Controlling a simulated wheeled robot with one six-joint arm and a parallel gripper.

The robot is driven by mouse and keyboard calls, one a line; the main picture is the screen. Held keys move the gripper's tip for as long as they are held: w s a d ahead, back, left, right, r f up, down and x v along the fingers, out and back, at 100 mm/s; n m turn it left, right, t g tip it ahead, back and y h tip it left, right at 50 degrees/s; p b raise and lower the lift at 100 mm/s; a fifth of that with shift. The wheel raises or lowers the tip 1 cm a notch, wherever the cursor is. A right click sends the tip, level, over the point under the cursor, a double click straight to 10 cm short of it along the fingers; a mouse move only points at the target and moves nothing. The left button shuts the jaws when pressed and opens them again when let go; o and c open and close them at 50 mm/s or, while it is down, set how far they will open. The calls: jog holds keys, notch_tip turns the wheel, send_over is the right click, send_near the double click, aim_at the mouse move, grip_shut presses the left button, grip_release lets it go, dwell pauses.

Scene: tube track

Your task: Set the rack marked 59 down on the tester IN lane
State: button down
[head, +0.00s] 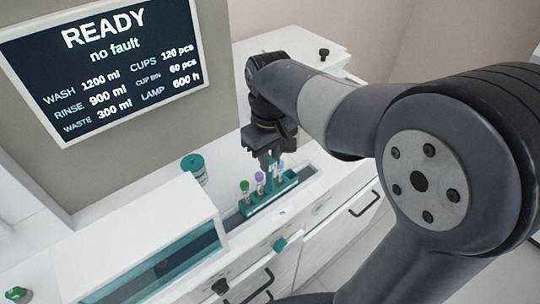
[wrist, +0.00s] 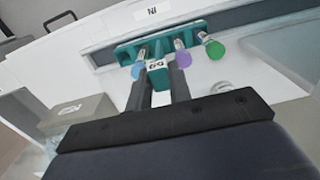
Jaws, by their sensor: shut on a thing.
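The teal rack (head: 272,194) holds three tubes with green, purple and light blue caps. It shows in the wrist view (wrist: 128,54) with an upside-down label reading 59 (wrist: 156,65). My gripper (head: 268,160) is above the rack in the head view; in the wrist view my gripper (wrist: 160,84) is shut on the rack at the label. The tester IN lane (wrist: 97,57) is a grey strip beside an IN label (wrist: 152,11). The rack lies over this lane, roughly along it. I cannot tell whether its base touches the lane floor.
A screen (head: 105,62) reads READY, no fault. A teal-capped bottle (head: 194,168) stands left of the rack. A windowed white housing (head: 150,255) is at the front left. Drawer handles (head: 366,203) line the front. A labelled grey box (wrist: 77,112) shows in the wrist view.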

jog(key=shift+f, duration=0.2)
jog(key=c, duration=1.2)
grip_release()
notch_tip(320, 180, up, 11)
jog(key=shift+f, duration=0.25)
notch_tip(320, 180, down, 10)
jog(key=shift+f, duration=0.2)
jog(key=shift+r, duration=0.4)
